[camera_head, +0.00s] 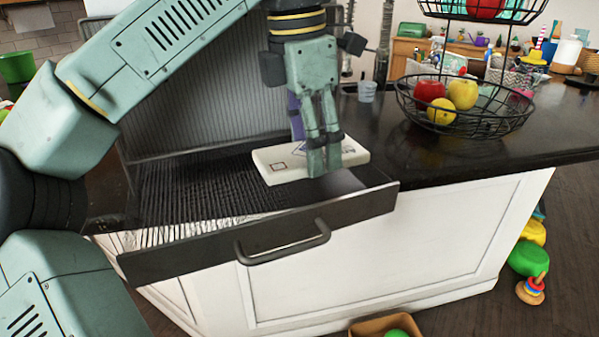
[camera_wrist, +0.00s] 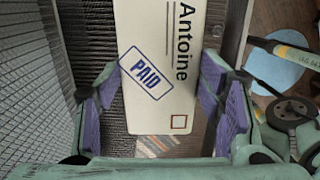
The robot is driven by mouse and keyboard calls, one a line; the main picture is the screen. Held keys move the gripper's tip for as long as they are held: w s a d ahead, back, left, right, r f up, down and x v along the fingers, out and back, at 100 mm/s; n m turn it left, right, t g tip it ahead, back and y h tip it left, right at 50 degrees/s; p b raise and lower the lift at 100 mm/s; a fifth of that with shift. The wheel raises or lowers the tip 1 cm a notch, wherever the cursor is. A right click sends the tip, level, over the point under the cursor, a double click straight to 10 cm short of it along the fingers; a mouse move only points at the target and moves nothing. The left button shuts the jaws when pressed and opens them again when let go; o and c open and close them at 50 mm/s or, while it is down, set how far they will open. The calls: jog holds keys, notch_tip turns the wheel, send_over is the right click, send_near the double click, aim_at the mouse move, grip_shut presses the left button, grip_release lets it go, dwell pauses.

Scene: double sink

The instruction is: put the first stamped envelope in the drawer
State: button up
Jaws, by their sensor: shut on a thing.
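A thick white envelope (camera_head: 281,166) lies level at the right end of the open drawer (camera_head: 215,243) in the head view. I cannot tell whether it rests on the drawer floor or hangs just above it. In the wrist view the envelope (camera_wrist: 146,35) shows the name "Antoine", a blue "PAID" stamp and a small brown square. My gripper (camera_head: 324,158) points down and is shut on the envelope's sides, with a purple pad on each side. The drawer has a dark front, a bar handle and a ribbed dark inside.
A black wire fruit basket (camera_head: 465,128) stands on the dark counter (camera_head: 400,150) to the right, with a small clear cup (camera_head: 367,92) near it. The drawer's left part is empty. Toys and a box (camera_head: 375,325) are on the floor.

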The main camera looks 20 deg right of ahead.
aim_at(309, 190)
jog(key=shift+f, duration=2.3)
jog(key=shift+f, duration=0.2)
jog(key=o, duration=1.2)
jog(key=shift+r, duration=0.15)
